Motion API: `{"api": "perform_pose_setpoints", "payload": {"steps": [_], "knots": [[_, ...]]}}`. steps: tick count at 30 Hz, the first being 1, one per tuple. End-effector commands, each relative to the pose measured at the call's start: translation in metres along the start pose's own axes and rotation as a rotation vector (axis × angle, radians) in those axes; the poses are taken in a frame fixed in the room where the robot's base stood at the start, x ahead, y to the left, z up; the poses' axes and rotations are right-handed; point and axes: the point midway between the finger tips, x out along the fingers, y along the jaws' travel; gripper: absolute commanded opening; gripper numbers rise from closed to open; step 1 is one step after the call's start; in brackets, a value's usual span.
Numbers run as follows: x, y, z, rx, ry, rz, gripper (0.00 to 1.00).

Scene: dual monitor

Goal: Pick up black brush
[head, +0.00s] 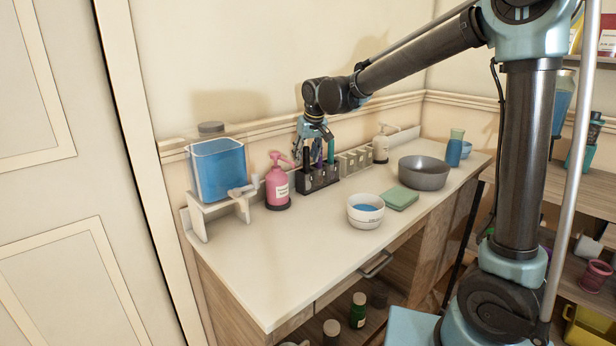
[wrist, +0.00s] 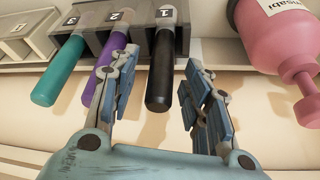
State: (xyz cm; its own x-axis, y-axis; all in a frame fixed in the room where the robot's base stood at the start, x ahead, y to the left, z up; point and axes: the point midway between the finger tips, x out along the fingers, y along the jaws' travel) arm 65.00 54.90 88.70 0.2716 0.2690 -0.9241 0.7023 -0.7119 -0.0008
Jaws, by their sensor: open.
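The black brush (wrist: 161,75) stands in the numbered holder (wrist: 205,14), in the slot marked 1, with its handle toward my wrist camera. My gripper (wrist: 160,62) is open, with one finger on each side of the black handle. Gaps show between the handle and both fingers, so it is not gripped. In the head view my gripper (head: 312,130) is over the dark holder (head: 318,182) from above.
A purple brush (wrist: 98,85) is close by the left finger, with a teal brush (wrist: 58,72) beyond it. A pink pump bottle (head: 277,188) stands just left of the holder. A white bowl (head: 365,219) and green sponge (head: 401,198) lie to the right. The front left counter (head: 262,262) is clear.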

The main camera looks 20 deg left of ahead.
Motion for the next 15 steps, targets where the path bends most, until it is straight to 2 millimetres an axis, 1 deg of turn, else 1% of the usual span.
{"api": "perform_pose_setpoints", "payload": {"steps": [2,3,5,6,9,15], "knots": [[-0.0001,0.0000,0.0000,0.000,0.000,0.000,0.44],[-0.0001,0.0000,0.0000,0.000,0.000,0.000,0.42],[-0.0002,0.0000,0.0000,0.000,0.000,0.000,0.28],[-0.0002,0.0000,0.0000,0.000,0.000,0.000,0.19],[-0.0003,0.0000,-0.0001,0.000,0.000,0.000,0.00],[-0.0003,0.0000,-0.0001,0.000,0.000,0.000,0.00]]}}
